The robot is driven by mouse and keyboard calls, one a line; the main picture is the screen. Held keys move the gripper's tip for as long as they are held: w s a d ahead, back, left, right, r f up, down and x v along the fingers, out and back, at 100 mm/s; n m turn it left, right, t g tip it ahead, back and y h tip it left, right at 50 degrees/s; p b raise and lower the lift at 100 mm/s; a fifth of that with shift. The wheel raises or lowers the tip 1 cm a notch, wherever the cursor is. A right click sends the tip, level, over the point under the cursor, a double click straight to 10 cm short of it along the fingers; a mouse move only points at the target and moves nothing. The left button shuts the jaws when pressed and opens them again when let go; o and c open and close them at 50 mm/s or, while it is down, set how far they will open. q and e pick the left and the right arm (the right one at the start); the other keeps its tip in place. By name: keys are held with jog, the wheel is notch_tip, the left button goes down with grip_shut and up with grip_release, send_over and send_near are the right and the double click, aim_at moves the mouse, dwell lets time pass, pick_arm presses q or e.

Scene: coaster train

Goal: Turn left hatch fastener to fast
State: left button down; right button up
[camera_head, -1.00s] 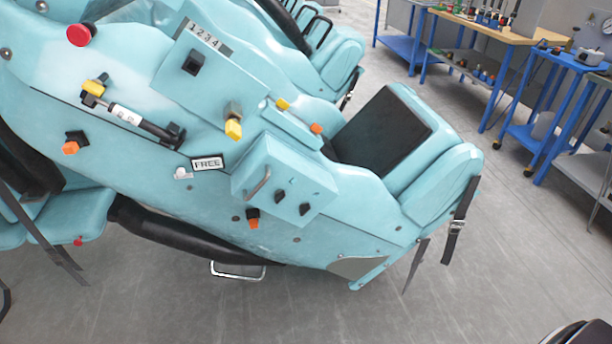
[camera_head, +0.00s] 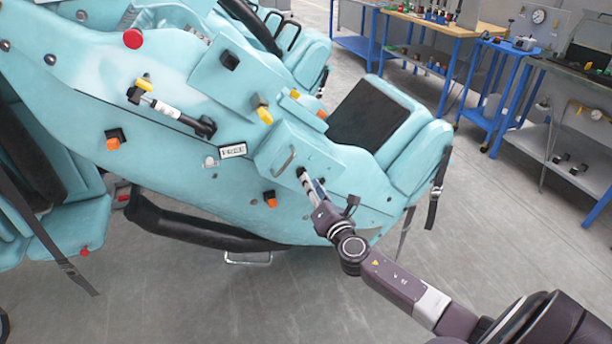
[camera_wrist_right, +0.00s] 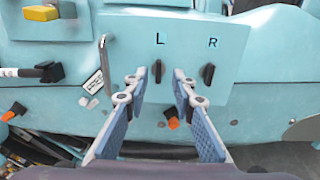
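The hatch (camera_head: 265,152) is a light-blue box panel on the side of the coaster car. In the right wrist view its face (camera_wrist_right: 185,35) carries the letters L and R. A black fastener knob stands upright under each: the left fastener (camera_wrist_right: 158,70) and the right fastener (camera_wrist_right: 208,74). My right gripper (camera_wrist_right: 156,84) is open. Its fingertips are either side of the left fastener's lower end, with gaps visible on both sides. I cannot tell their depth. In the head view my right gripper (camera_head: 309,186) is at the hatch and hides much of the fasteners. My left gripper is not in view.
A metal handle (camera_head: 288,159) sticks out on the hatch's left. A FREE label (camera_head: 233,151), a yellow knob (camera_head: 263,114) and orange knobs (camera_head: 270,197) are near it. The seat (camera_head: 370,108) is behind. The floor at the right is clear up to blue workbenches (camera_head: 497,92).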

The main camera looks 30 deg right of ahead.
aim_at(301, 173)
jog(key=x, duration=0.4)
jog(key=shift+w, duration=0.25)
grip_shut()
